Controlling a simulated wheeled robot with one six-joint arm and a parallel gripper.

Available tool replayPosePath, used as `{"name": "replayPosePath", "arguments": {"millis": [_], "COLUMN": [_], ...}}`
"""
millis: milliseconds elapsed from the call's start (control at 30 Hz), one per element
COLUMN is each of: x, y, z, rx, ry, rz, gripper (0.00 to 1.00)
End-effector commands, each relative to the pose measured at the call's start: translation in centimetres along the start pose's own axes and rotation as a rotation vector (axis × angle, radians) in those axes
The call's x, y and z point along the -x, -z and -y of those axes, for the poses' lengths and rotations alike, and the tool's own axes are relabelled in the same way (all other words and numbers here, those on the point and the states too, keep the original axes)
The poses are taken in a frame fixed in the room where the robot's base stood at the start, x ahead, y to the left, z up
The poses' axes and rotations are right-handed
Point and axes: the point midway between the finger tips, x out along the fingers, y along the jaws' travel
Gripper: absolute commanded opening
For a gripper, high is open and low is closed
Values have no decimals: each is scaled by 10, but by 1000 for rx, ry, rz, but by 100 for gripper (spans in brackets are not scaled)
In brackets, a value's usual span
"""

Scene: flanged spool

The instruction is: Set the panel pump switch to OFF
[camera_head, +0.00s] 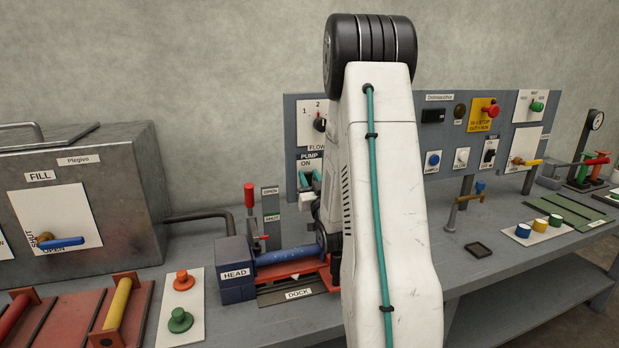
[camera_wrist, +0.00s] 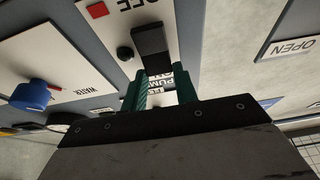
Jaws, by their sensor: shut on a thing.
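The pump switch (camera_wrist: 151,42) is a black lever on a white plate marked OFF and PUMP ON in the wrist view. My gripper (camera_wrist: 161,76) has its green fingers on either side of the lever's near end and is shut on it. The PUMP ON label (camera_wrist: 158,86) shows between the fingers, partly covered. In the head view, the PUMP ON label (camera_head: 309,161) is on the grey panel, just left of my white arm. My fingertips (camera_head: 310,181) are just below it. My arm hides most of the switch plate there, and I cannot tell the lever's exact setting.
A blue knob (camera_wrist: 32,95) is beside the switch plate. A flow dial (camera_head: 319,123) is just above it. Below, a blue spool (camera_head: 288,257) lies beside the HEAD block (camera_head: 236,283), and a red-handled lever (camera_head: 250,198) stands close by. An OPEN label (camera_wrist: 292,47) is to the right.

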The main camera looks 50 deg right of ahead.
Motion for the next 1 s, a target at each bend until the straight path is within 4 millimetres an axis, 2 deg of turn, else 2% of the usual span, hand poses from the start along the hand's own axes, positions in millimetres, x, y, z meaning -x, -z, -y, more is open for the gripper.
{"name": "replayPosePath", "arguments": {"millis": [333,367,433,767,867,1000], "x": [1,1,1,0,-2,-9], "y": [0,0,0,2,9,30], "z": [1,1,1,1,2,5], "rx": [0,0,0,0,0,-1], "ry": [2,2,2,1,3,7], "rz": [-16,-16,-15,-15,-16,-20], "gripper": [6,32,51,51,51,51]}}
